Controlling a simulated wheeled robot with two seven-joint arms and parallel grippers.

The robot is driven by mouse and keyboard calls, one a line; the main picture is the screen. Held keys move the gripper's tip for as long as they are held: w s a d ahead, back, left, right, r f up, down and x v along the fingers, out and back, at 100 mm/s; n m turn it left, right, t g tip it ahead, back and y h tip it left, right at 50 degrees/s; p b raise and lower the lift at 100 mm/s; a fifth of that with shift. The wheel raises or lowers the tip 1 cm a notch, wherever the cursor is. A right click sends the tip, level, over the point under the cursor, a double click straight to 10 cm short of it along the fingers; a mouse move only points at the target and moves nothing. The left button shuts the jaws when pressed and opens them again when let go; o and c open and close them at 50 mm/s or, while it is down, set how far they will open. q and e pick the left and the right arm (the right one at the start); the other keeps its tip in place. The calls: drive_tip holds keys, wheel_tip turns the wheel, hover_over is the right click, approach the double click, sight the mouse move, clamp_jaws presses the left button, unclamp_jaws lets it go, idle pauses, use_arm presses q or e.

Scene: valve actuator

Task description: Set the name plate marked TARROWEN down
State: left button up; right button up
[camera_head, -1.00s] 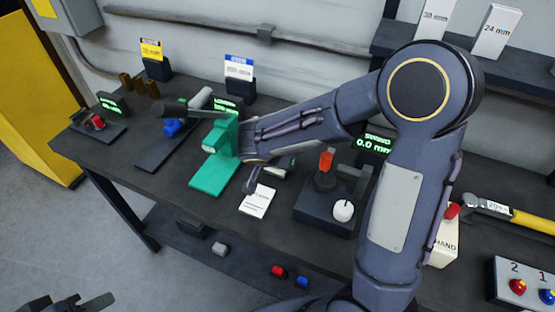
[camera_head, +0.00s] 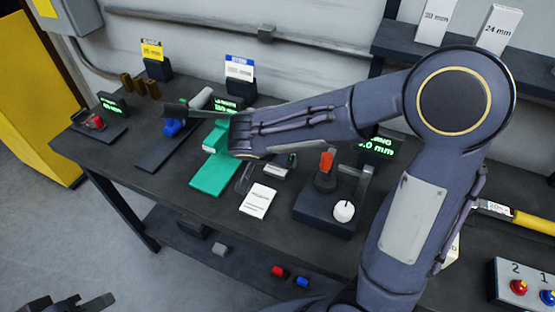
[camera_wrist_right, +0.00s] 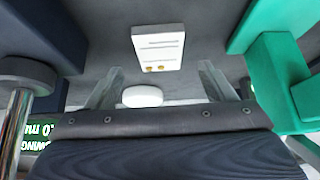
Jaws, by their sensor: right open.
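No plate with a readable TARROWEN marking shows. A white card or plate (camera_head: 257,200) with unreadable dark lines lies on the bench, right of the green stand's base; it shows in the right wrist view (camera_wrist_right: 158,47) with two gold dots. My right gripper (camera_wrist_right: 160,78) is open above the bench, its fingers wide apart. A small white rounded piece (camera_wrist_right: 142,96) shows between the fingers, not gripped; I cannot tell what it is. In the head view the right forearm hides part of the stand. My left gripper (camera_head: 72,305) is partly in view at the lower left; its jaw state is unclear.
The green stand (camera_head: 214,172) is close to my right gripper. A dark block with a red-topped lever and white knob (camera_head: 343,211) stands right of the card. A button box (camera_head: 522,285) is at the far right. Bare bench lies in front of the card.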

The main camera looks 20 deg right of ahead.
drive_tip(key=v, duration=0.7)
drive_tip(key=shift+r, duration=0.25)
drive_tip(key=shift+s+a, duration=0.1)
